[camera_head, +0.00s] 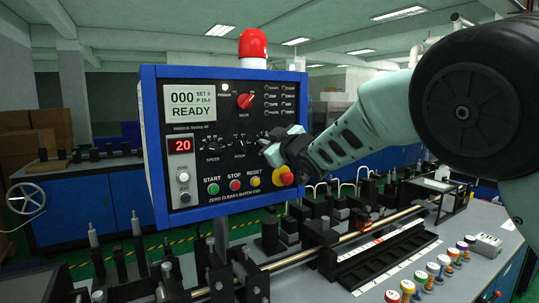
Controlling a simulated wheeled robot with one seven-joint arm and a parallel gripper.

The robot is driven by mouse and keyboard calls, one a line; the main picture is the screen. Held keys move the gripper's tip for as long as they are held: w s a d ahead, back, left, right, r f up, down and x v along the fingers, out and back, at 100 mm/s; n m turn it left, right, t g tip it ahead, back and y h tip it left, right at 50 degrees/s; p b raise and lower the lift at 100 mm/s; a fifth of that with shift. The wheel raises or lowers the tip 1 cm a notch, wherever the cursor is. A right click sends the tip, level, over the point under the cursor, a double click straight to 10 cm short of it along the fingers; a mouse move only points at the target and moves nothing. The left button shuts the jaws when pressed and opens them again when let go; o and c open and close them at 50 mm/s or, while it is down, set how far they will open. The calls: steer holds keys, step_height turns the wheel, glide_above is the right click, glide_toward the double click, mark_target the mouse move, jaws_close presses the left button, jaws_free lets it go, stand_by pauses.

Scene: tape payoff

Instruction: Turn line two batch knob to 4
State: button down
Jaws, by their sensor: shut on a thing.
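A blue-framed control panel (155,120) stands at centre with a black face. My gripper (270,148) is at the right of the panel's row of small black knobs, shut on the knob there. My fingers hide that knob, its label and its scale, so I cannot read its setting. The speed knob (212,142) and the pitch knob (239,142) show to the left, apart from my gripper. The panel's screen (193,107) reads 000, READY, with a small SET line that looks like 6. A red display (181,146) reads 20.
Below my gripper are green start (213,188), red stop (235,185) and yellow reset (254,181) buttons, with a red emergency button (286,178) close under my wrist. A bench with rods and coloured-top bottles (408,287) lies lower right.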

steer(key=n+b, duration=0.2)
steer(key=b, duration=0.1)
steer(key=n+b, duration=0.6)
steer(key=shift+s+a+f, duration=0.15)
steer(key=shift+a+f, duration=0.1)
steer(key=shift+f, duration=0.15)
steer(key=shift+n, duration=0.3)
steer(key=c, duration=1.5)
jaws_free()
steer(key=b+v, duration=0.7)
steer(key=v, duration=1)
steer(key=shift+s+d, duration=0.2)
